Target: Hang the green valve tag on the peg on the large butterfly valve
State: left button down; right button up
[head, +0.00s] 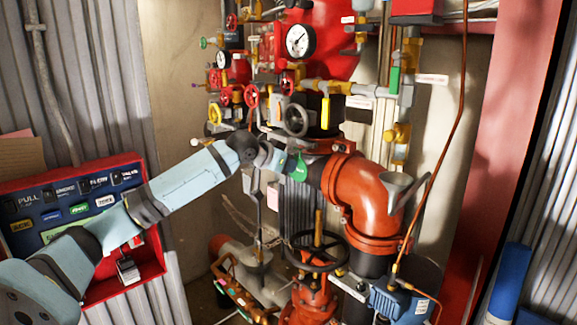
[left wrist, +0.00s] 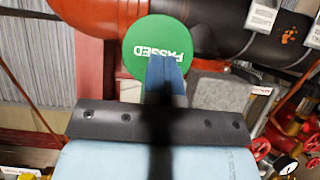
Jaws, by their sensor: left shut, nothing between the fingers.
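The green valve tag (head: 298,168) is a round disc in front of the dark pipe section left of the orange elbow in the head view. In the left wrist view the tag (left wrist: 150,40) faces me with "PASSED" upside down. My left gripper (head: 283,160) is right at the tag, with its fingers (left wrist: 165,75) shut and covering the tag's lower part in the wrist view. The fingers have nothing between them. The peg is hidden or too small to make out, so I cannot tell whether the tag hangs on it. My right gripper is out of view.
The orange elbow pipe (head: 368,205) stands right of the gripper. A black handwheel (head: 316,254) is below. Gauges (head: 300,40) and small red handwheels (head: 251,96) crowd above. A red-framed tag board (head: 90,285) is at the left, under my left arm.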

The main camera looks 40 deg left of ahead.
pick_arm(q)
jog(key=shift+s, duration=0.35)
dwell(0.9)
jog(key=s+r, duration=0.5)
jog(key=shift+a, duration=0.2)
dwell(0.5)
dwell(0.4)
jog(key=s+d+f+m+h, duration=0.15)
jog(key=d+f, duration=0.35)
jog(key=f, duration=0.6)
jog(key=s+d+f+g, duration=0.15)
jog(key=d+f, duration=0.25)
jog(key=f, duration=0.7)
jog(key=s+d+f+t, duration=0.15)
jog(key=d+f, duration=0.35)
jog(key=f, duration=0.7)
jog(key=s+d+f, duration=0.8)
jog(key=s+d, duration=0.2)
jog(key=s, duration=0.1)
jog(key=s+d+f+g, duration=0.1)
jog(key=s+d+f, duration=0.8)
jog(key=s, duration=0.3)
jog(key=shift+d, duration=0.75)
